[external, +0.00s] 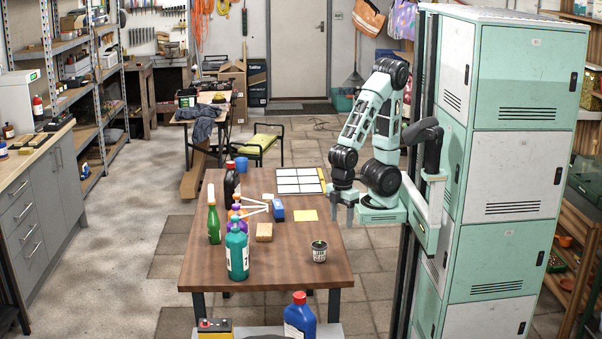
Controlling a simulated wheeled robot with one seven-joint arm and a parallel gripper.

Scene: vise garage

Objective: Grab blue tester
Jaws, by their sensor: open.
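A small blue block-shaped object (278,211), which looks like the blue tester, stands on the brown wooden table (290,275) near its middle. White sticks (254,210) lie just left of it. My gripper (343,212) hangs over the right edge of the table, fingers pointing down. It is open with nothing visible between the fingers. It is to the right of the blue object and apart from it, with a yellow sheet (305,215) between them. The finger gap is small in this view.
A teal bottle (237,257), a green bottle (214,225) and a dark bottle (231,184) stand along the left side. A tan block (264,232) and a small can (319,251) are nearer the front. A white sectioned panel (298,187) lies behind. Lockers (510,170) stand at right.

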